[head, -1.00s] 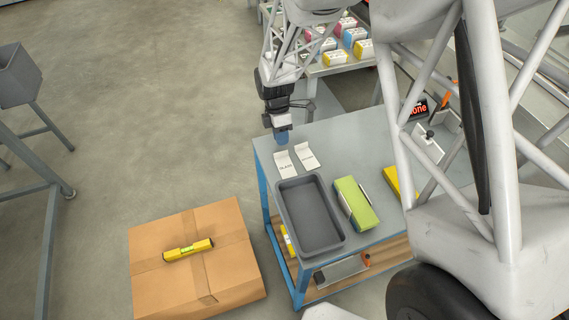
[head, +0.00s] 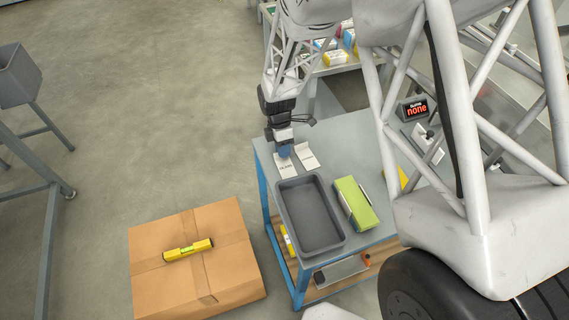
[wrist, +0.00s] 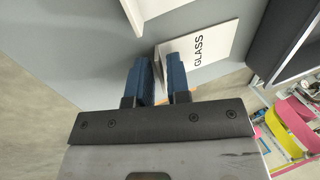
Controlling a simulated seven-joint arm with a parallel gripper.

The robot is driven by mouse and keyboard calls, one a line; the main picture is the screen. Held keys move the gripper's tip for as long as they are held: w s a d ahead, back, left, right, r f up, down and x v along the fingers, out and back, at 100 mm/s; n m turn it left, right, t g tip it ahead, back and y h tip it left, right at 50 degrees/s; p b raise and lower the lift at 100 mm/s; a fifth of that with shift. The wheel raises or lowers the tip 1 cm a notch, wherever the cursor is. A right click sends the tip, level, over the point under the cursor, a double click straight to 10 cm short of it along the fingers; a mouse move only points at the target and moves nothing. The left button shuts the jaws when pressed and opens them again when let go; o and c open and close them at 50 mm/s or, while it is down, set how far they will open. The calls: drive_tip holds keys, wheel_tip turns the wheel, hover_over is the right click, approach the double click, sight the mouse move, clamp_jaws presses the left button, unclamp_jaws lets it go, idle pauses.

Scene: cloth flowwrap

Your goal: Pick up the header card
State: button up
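Two white folded cards lie on the grey top of a blue-framed cart (head: 344,142). The card at left (head: 287,170) reads GLASS in the wrist view (wrist: 212,50). The other white card (head: 307,156) lies just right of it; its edge shows at the top of the wrist view (wrist: 150,8). My gripper (head: 284,152) is low over the far end of the GLASS card. In the wrist view its two blue fingers (wrist: 161,78) stand apart, with the card's raised end at the gap between them. Whether they touch it is hidden.
A dark grey tray (head: 309,217) and a green-and-white box (head: 355,203) stand nearer on the cart. A cardboard box with a yellow level (head: 188,250) is on the floor at left.

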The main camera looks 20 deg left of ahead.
clamp_jaws()
drive_tip(key=shift+r, duration=0.1)
wheel_tip(320, 180, up, 10)
idle(0.9)
idle(0.4)
